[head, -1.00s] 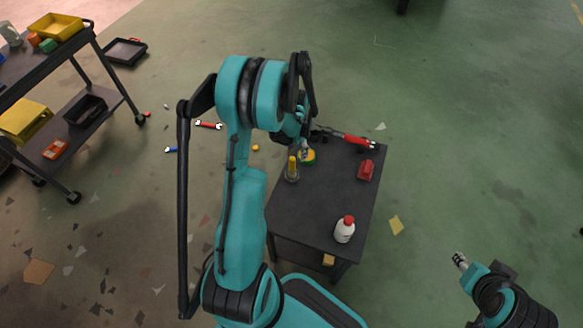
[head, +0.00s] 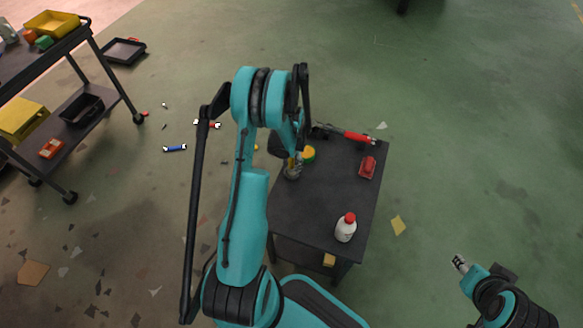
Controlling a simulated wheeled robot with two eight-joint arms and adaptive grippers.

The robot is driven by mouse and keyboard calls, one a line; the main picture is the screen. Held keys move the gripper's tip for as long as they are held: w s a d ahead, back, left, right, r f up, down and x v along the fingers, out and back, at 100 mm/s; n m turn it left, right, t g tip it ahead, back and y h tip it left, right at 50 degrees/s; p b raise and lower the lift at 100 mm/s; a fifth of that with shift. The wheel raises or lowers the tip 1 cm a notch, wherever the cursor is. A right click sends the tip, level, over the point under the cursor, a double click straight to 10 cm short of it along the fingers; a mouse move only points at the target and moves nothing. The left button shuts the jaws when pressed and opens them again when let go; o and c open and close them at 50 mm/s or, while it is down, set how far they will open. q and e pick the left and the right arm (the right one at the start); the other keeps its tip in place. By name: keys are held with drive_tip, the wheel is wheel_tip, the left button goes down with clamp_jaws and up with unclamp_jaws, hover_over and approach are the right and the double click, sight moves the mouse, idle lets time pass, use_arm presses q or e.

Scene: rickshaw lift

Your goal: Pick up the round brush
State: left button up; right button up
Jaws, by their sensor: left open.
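The round brush (head: 292,174), which I take to be the small piece with a yellow upper part and a grey round lower part, stands near the left edge of the dark table (head: 325,210). My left gripper (head: 295,160) is open at the brush's upper part and partly covers its yellow handle. I cannot tell whether the fingers touch it. My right gripper (head: 459,263) is off to the right of the table, away from everything; its fingers are too small to judge.
A yellow and green round item (head: 308,154) lies close beside the brush. A red-handled tool (head: 352,136), a red object (head: 367,167) and a white bottle with a red cap (head: 346,228) are also on the table. A cart (head: 92,108) stands at the left.

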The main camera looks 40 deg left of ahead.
use_arm(q)
clamp_jaws()
drive_tip(key=shift+r, duration=0.1)
